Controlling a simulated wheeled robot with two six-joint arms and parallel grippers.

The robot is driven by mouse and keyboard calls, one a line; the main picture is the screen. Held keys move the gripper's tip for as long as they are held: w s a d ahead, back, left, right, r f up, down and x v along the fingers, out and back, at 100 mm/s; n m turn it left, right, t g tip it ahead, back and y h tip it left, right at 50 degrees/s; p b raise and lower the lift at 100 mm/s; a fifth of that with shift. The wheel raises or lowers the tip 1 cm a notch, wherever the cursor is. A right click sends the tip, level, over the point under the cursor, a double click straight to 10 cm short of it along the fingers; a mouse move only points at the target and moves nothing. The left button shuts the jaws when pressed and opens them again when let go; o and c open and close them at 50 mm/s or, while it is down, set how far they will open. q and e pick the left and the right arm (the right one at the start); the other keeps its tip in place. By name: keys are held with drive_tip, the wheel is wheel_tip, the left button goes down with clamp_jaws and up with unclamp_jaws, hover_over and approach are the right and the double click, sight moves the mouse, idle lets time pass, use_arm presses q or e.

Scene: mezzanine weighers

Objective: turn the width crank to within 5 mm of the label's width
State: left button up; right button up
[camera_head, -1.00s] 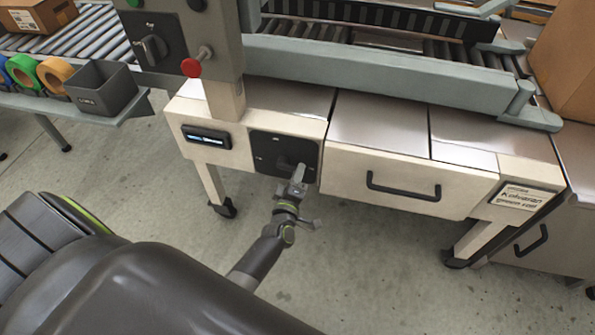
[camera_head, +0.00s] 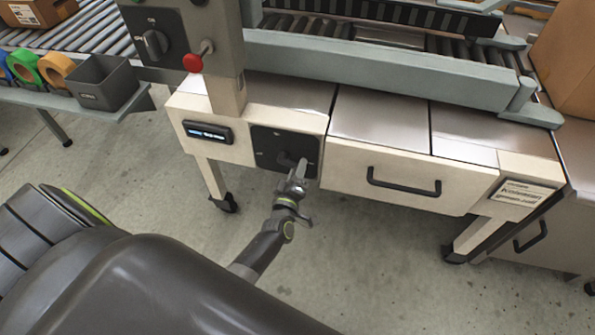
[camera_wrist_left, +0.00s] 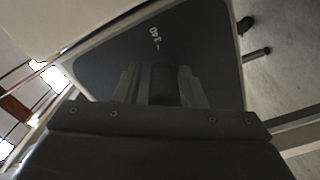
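The width crank (camera_head: 284,158) is a small dark crank on a black panel (camera_head: 262,139) at the front of the cream machine. My left gripper (camera_head: 298,174) is at the crank in the head view. In the left wrist view the crank's dark round handle (camera_wrist_left: 163,84) stands between the two fingers of my left gripper (camera_wrist_left: 162,90). Whether both fingers press on it is too dark to tell. A small lit display (camera_head: 207,132) is left of the panel; its digits are not legible. A printed label (camera_head: 525,195) is on the machine's right front. My right gripper is not in view.
A grey control post with a red knob (camera_head: 198,56) and a rotary switch (camera_head: 152,44) rises above the display. A black drawer handle (camera_head: 404,185) juts out to the right. A dark bin (camera_head: 103,84) and tape rolls are at left. The floor below is open.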

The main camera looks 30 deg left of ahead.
use_arm(q)
drive_tip(key=shift+o, duration=0.4)
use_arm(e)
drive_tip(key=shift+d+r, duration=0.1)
use_arm(q)
drive_tip(key=shift+d+f, duration=0.1)
drive_tip(key=shift+s, duration=0.3)
drive_tip(key=v, duration=1.6)
drive_tip(key=shift+s+p, duration=0.35)
drive_tip(key=shift+s, duration=0.05)
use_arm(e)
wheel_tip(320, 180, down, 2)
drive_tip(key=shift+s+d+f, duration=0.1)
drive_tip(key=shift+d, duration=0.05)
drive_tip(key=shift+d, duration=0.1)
